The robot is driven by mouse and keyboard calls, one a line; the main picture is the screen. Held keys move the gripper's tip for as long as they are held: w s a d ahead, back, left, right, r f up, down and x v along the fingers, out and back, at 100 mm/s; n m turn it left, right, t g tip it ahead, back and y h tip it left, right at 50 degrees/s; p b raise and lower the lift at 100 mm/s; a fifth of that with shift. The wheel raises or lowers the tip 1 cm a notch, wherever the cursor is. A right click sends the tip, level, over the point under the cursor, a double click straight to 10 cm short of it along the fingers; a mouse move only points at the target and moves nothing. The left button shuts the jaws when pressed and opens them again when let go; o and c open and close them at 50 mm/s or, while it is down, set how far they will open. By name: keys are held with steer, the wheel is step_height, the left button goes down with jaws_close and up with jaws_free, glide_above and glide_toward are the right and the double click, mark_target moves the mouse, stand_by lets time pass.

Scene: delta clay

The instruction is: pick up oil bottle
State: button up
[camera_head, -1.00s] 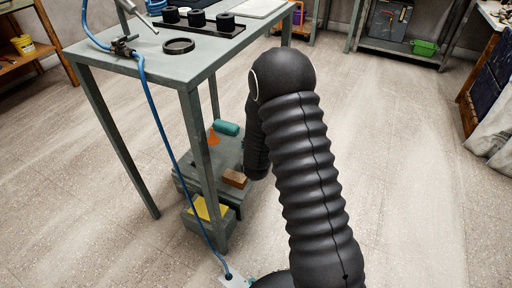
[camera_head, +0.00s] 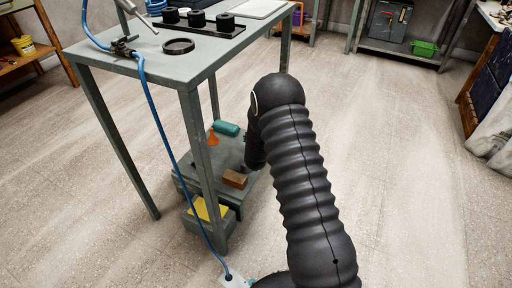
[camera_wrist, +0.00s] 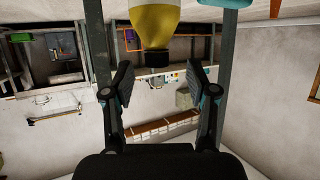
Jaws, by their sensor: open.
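The oil bottle (camera_wrist: 154,22) shows at the top middle of the wrist view, with a yellow body and a black cap. The wrist view appears upside down, so the cap points down in the picture. My gripper (camera_wrist: 158,80) is open and empty, with one finger on each side of the cap in the picture. The bottle seems to lie just beyond the fingertips; the exact distance is unclear. In the head view, my arm hides the bottle and the gripper.
A grey table (camera_head: 150,62) stands at left, its leg near my arm. On its low shelf are a teal cylinder (camera_head: 227,128), an orange funnel (camera_head: 212,138) and a brown block (camera_head: 235,179). A blue hose (camera_head: 160,130) hangs in front. Floor at right is clear.

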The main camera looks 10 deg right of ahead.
steer(key=shift+d+x, duration=0.1)
steer(key=shift+x, duration=0.9)
steer(key=shift+d+x, duration=0.15)
steer(key=shift+x, duration=0.85)
steer(key=shift+r, duration=0.1)
steer(key=shift+c, duration=0.2)
steer(key=shift+r, duration=0.1)
jaws_close()
